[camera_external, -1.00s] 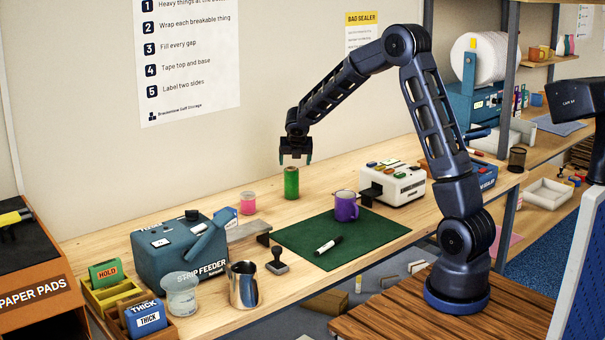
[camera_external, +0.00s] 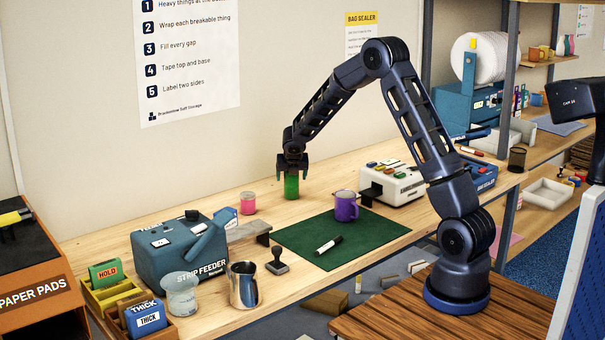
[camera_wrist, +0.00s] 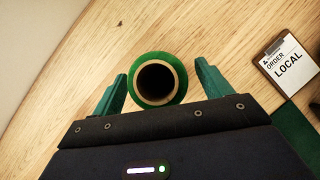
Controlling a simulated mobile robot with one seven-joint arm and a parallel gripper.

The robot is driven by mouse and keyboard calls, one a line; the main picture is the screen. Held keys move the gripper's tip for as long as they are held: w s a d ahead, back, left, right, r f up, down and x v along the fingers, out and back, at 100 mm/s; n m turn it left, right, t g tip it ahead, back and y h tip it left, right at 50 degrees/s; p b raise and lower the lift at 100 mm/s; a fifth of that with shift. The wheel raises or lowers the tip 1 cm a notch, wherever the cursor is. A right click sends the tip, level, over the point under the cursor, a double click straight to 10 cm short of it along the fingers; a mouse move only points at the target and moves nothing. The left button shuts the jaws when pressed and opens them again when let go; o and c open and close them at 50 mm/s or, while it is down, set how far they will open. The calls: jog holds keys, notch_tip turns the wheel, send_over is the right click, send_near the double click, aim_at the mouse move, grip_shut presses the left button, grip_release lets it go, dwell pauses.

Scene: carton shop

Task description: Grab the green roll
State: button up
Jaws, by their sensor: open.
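The green roll (camera_external: 291,187) stands upright on the wooden bench, behind the dark green mat. In the wrist view its round top (camera_wrist: 178,66) shows a tan core with a dark hole. My gripper (camera_external: 291,174) is at the roll from above, and its fingers reach down around the roll's upper part. In the wrist view the two green fingertips (camera_wrist: 157,88) are apart, one on each side of the roll, with the roll's near part between them. The jaws are open. I cannot tell whether either finger touches the roll.
A pink roll (camera_external: 248,203) stands to the left. A white machine (camera_external: 398,184) is to the right. An "ORDER LOCAL" card (camera_wrist: 287,62) lies right of the roll in the wrist view.

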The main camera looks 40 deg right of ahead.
jog(key=x, duration=0.2)
jog(key=shift+w+f, duration=0.15)
jog(key=shift+f, duration=0.05)
jog(key=shift+r, duration=0.1)
jog(key=c, duration=1.2)
